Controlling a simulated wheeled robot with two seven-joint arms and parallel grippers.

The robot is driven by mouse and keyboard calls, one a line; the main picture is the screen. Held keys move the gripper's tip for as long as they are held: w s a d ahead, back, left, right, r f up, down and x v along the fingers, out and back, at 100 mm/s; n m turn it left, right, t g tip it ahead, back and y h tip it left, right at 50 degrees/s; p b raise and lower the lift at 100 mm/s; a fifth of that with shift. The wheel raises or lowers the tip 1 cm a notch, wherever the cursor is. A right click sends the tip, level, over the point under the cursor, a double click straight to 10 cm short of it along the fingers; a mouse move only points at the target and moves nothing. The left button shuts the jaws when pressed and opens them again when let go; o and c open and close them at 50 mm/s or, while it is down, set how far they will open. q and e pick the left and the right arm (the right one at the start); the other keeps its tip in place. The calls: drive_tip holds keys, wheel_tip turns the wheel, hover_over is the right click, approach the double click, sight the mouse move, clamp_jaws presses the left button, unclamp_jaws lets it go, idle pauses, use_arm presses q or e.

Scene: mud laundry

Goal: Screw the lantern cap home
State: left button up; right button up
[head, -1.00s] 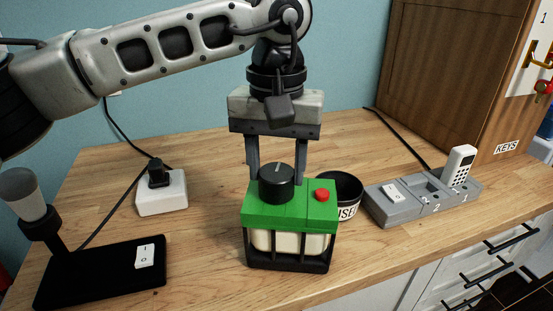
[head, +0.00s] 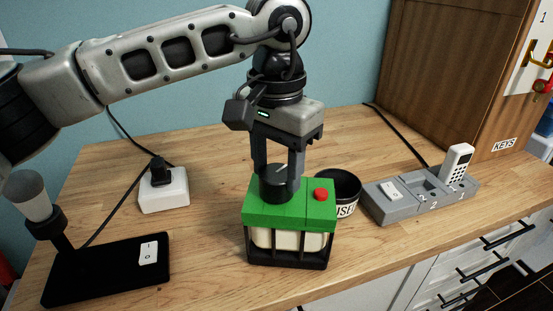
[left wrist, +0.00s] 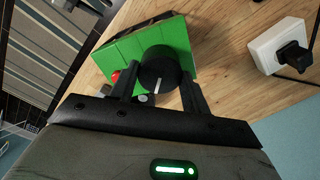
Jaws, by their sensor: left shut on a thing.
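The lantern (head: 289,218) stands upright on the counter, with a green top, a pale body and a black frame. Its round black cap (head: 278,186) sits on the green top, beside a red button (head: 320,194). My left gripper (head: 278,180) points down from above and is shut on the cap, one finger on each side. In the left wrist view the cap (left wrist: 158,66) is between the two fingers and shows a white line on its top. The cap's thread is hidden. My right gripper is not in view.
A black bowl (head: 345,188) with a partly hidden label stands close behind the lantern. A grey tray (head: 405,199) with a white handset is at right. A white socket (head: 164,190) and a black lamp base (head: 105,268) are at left.

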use_arm(q)
drive_tip(key=shift+m, duration=0.4)
drive_tip(key=m, duration=0.2)
drive_tip(key=shift+m, duration=0.3)
drive_tip(key=o, duration=1.1)
drive_tip(key=c, duration=0.4)
drive_tip(key=shift+o, duration=0.2)
wheel_tip(320, 180, up, 7)
drive_tip(key=p, duration=0.5)
drive_tip(key=shift+p, duration=0.35)
drive_tip(key=shift+f, duration=0.1)
